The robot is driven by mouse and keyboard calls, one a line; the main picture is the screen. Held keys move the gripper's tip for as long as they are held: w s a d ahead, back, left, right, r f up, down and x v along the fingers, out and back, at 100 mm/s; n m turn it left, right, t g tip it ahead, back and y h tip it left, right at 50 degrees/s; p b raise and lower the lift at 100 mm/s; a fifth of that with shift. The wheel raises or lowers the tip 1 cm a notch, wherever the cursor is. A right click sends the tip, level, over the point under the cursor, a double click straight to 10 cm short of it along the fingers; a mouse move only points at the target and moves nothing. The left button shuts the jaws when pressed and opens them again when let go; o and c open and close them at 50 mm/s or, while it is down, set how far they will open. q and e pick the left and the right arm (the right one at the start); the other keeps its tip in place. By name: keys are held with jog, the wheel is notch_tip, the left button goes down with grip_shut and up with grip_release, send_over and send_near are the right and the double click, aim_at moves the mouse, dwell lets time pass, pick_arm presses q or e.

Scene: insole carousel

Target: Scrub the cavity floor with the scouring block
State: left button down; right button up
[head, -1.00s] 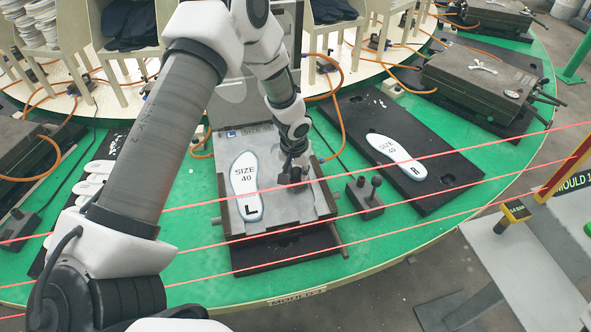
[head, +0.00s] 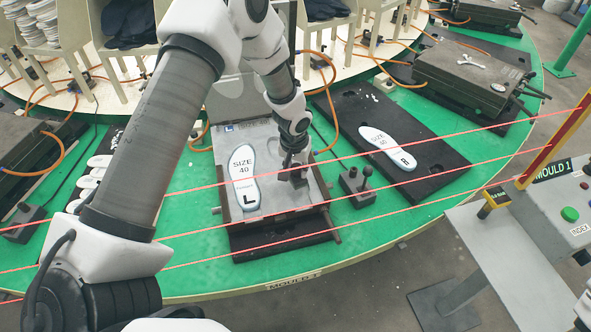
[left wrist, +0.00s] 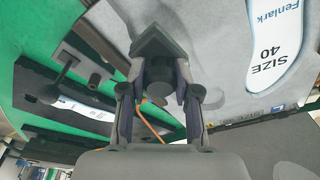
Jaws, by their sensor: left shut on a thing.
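The open mould (head: 272,205) on the green carousel has a grey plate holding a white left insole (head: 243,176) marked SIZE 40, which also shows in the left wrist view (left wrist: 276,45). My left gripper (head: 294,162) is over the right half of the plate, to the right of the insole. In the left wrist view my left gripper (left wrist: 162,88) is shut on the dark scouring block (left wrist: 158,45). The block is at the plate surface; whether it touches the cavity floor I cannot tell. The cavity outline is hard to see. My right gripper is not in view.
A white right insole (head: 387,148) lies on a black board (head: 425,155) to the right. A small lever box (head: 357,187) stands beside the mould. Red light beams cross in front. Orange hoses curve behind. A grey control stand (head: 555,225) is at the right.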

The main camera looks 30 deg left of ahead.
aim_at(297, 166)
pick_arm(q)
notch_tip(297, 166, up, 3)
jog(key=shift+s+d+r+p, duration=0.1)
jog(key=shift+d+p, duration=0.05)
jog(key=shift+p, duration=0.7)
jog(key=shift+r+p, duration=0.45)
jog(key=shift+r, duration=0.1)
